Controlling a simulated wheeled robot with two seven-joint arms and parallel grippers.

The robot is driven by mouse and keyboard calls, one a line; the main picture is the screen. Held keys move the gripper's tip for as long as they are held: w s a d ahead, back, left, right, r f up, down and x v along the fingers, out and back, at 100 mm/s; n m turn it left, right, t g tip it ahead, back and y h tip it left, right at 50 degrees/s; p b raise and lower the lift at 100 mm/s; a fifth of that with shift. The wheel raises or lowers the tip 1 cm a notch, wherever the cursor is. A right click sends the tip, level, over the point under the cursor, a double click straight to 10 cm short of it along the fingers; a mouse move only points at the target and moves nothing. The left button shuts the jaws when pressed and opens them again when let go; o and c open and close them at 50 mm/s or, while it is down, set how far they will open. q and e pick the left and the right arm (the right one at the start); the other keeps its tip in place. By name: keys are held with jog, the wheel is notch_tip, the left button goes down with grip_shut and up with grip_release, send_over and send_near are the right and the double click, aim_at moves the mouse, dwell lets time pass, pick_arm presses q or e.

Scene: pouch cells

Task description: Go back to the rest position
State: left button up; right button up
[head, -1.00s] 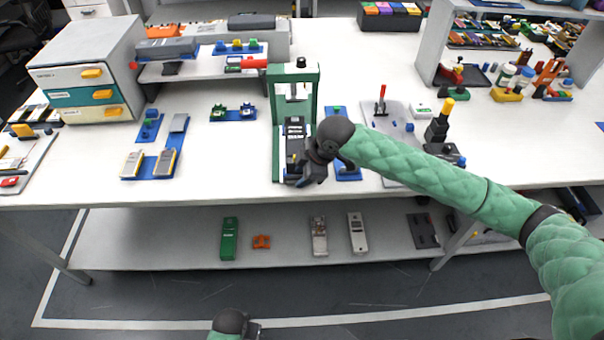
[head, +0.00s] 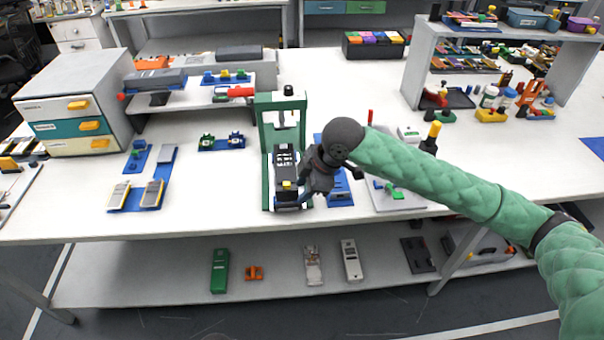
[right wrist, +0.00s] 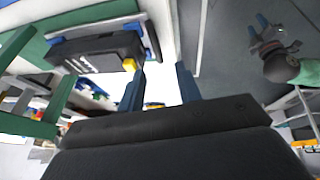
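My right gripper (head: 312,196) hangs at the front right of the green press frame (head: 265,150), close beside the black device (head: 286,168) with a yellow part that stands in the frame. In the right wrist view its two blue fingers (right wrist: 160,88) are apart with nothing between them. The black device also shows there at the upper left (right wrist: 105,50). My left gripper is outside the head view. It shows small at the upper right of the right wrist view (right wrist: 268,32), over the floor and away from the bench; its opening is too small to judge.
The white bench (head: 80,215) carries a drawer cabinet (head: 72,105) at left, blue pads with grey cells (head: 140,193), and a grey fixture plate (head: 405,200) beneath my right arm. A lower shelf (head: 180,285) holds several devices. The floor in front is clear.

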jog(key=s+a+f+m+t+y, duration=0.1)
jog(key=s+a+f+m+t, duration=0.15)
jog(key=s+f+m, duration=0.45)
jog(key=s+d+f+m+h, duration=0.3)
jog(key=s+d+f+m, duration=0.25)
jog(key=s+d, duration=0.5)
jog(key=s+d+f+m+h, duration=0.2)
jog(key=s+d+f+m, duration=0.4)
jog(key=s+d, duration=0.4)
jog(key=s+a+f+n+g, duration=0.1)
jog(key=a+f, duration=0.2)
jog(key=f, duration=0.6)
jog(key=s+a+f+g, duration=0.1)
jog(key=a+f, duration=0.3)
jog(key=f, duration=0.5)
jog(key=shift+f+n+g, duration=0.35)
jog(key=shift+f+g, duration=0.05)
jog(key=shift+g, duration=0.15)
